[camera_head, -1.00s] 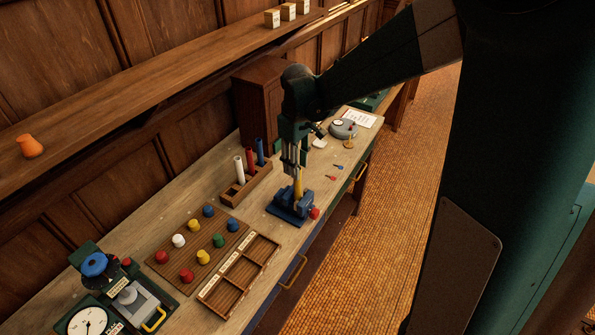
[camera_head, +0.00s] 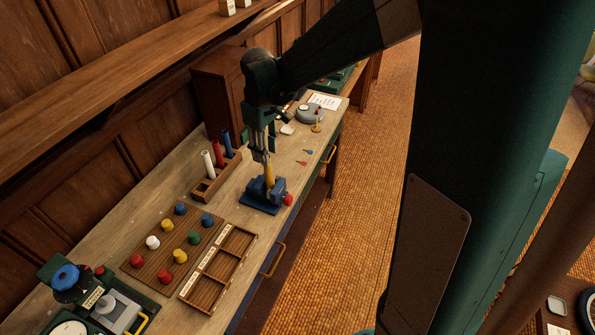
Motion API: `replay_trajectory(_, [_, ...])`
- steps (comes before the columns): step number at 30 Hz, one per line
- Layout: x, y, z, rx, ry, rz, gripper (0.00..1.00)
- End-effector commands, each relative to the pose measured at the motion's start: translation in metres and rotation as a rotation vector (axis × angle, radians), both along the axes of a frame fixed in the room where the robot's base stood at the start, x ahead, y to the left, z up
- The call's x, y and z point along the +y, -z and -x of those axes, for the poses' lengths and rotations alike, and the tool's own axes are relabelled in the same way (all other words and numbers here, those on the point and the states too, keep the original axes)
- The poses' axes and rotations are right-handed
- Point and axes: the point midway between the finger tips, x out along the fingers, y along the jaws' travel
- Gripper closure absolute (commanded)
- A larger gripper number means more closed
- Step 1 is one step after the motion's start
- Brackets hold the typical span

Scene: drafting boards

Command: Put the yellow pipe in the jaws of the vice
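The yellow pipe (camera_head: 269,174) stands upright at the blue vice (camera_head: 263,196) on the bench, its lower end at the vice's jaws. Whether the jaws grip it is too small to tell. My gripper (camera_head: 262,158) points down right above the vice, its fingers at the upper part of the pipe. The fingers and pipe overlap in this view, so I cannot tell whether they are closed on it. The vice has a red knob (camera_head: 288,200) at its right side.
A wooden rack (camera_head: 217,184) with white, red and blue pipes stands left of the vice. A peg board (camera_head: 172,245) with coloured caps and a compartment tray (camera_head: 218,270) lie in front.

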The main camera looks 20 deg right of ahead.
Motion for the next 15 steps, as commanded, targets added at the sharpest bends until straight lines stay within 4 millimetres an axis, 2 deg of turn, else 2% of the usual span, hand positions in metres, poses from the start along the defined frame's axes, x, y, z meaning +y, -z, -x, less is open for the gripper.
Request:
replay_trajectory(8, [-0.005,-0.025,0.023,-0.051,0.054,-0.005,0.69])
replay_trajectory(15, [-0.010,-0.052,0.052,-0.119,0.126,-0.014,0.69])
